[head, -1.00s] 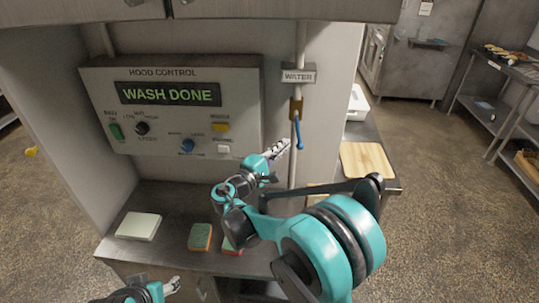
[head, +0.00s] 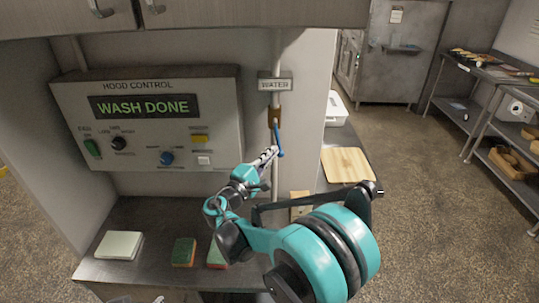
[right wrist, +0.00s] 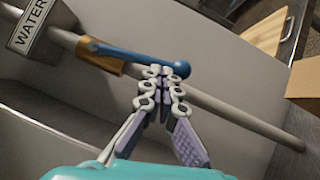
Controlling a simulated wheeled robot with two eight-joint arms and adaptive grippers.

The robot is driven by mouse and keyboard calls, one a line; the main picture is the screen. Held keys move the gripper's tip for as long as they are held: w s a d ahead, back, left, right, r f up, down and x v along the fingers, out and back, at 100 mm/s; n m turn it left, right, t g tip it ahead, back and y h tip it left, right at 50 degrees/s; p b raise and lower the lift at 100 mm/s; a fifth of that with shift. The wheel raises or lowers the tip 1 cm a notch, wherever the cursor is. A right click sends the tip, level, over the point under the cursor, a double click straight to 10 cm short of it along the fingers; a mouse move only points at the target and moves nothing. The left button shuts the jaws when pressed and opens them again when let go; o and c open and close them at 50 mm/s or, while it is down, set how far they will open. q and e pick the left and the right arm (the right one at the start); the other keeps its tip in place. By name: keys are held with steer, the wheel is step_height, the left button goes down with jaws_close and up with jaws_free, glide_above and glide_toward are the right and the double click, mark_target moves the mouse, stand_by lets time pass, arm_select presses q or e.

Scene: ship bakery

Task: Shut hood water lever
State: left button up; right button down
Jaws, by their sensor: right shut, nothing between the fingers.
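The blue water lever (head: 279,140) hangs down from a brass valve (head: 275,115) on the vertical pipe, below the WATER sign (head: 276,84). It points nearly along the pipe, tilted slightly out to the right. My right gripper (head: 268,154) is shut and empty, just left of the lever's lower end. In the right wrist view, the closed fingertips (right wrist: 161,72) are right by the lever (right wrist: 140,59), near its rounded free end; I cannot tell if they touch.
The hood control panel (head: 150,120) reads WASH DONE, left of the pipe. A white block (head: 119,245) and two sponges, one (head: 184,252) plainly visible, lie on the counter below. A wooden board (head: 347,165) lies to the right. Open floor lies beyond.

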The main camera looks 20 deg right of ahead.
mark_target(282, 154)
steer(key=shift+s+d+n+b, duration=0.15)
steer(key=shift+d+n+b, duration=0.25)
steer(key=shift+n, duration=0.1)
steer(key=d+n+t+b, duration=0.2)
steer(key=n+b, duration=0.1)
steer(key=shift+s+d+f+n+h, duration=0.1)
steer(key=shift+s+d+n+h, duration=0.2)
steer(key=shift+s, duration=0.1)
steer(key=s+d+r+n+t+y, duration=0.1)
steer(key=s+d+r+n+t, duration=0.1)
steer(key=d+r+n, duration=0.3)
steer(key=shift+d+r+n+t+p, duration=0.4)
steer(key=shift+r+t, duration=0.2)
steer(key=shift+t, duration=0.3)
